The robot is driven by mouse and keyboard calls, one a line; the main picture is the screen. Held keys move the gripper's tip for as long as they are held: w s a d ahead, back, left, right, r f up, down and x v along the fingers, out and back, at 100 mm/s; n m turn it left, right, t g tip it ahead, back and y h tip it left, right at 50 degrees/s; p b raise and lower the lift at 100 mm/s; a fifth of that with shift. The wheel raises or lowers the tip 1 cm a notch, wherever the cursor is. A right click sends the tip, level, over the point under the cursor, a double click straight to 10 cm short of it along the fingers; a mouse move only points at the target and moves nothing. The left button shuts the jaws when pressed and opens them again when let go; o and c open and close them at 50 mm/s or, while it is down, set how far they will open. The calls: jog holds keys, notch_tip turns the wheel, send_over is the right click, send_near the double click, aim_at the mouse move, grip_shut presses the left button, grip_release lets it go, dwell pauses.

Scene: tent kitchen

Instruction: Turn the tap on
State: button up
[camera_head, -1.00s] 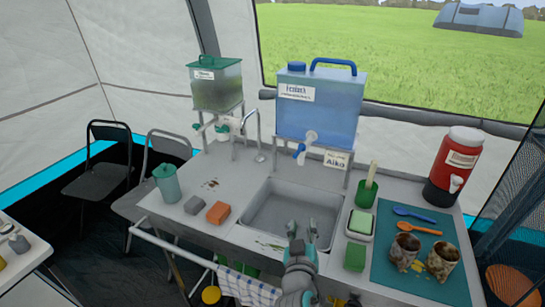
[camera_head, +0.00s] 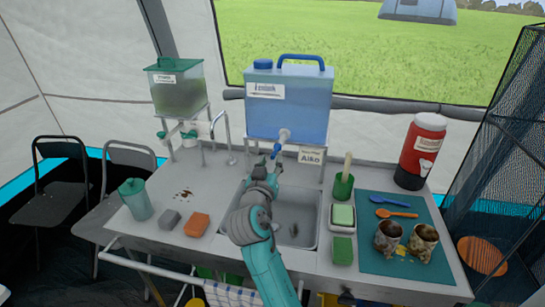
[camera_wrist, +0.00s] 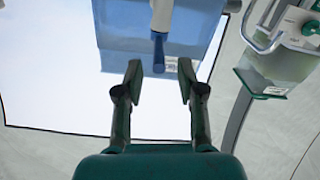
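The blue water container (camera_head: 290,105) stands on a rack behind the sink (camera_head: 300,238). Its white tap (camera_head: 284,134) has a blue lever (camera_head: 277,150) hanging down; both the tap (camera_wrist: 161,14) and lever (camera_wrist: 158,52) also show in the wrist view. My gripper (camera_head: 266,166) is raised over the back of the sink, close to the lever. In the wrist view my gripper (camera_wrist: 159,74) is open and empty, with one finger on each side of the lever's lower end. There is a gap on both sides; I cannot tell the depth. No water stream is visible.
A green-lidded tank (camera_head: 180,92) with its own tap and a curved metal spout (camera_head: 222,130) stand left of the container. A red dispenser (camera_head: 421,150) stands right. A sign (camera_head: 311,155) hangs close beside the tap. A brush holder (camera_head: 343,187) and soap dish are right of the sink.

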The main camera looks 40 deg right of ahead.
aim_at(273, 154)
jog(key=shift+x, duration=1.85)
grip_shut()
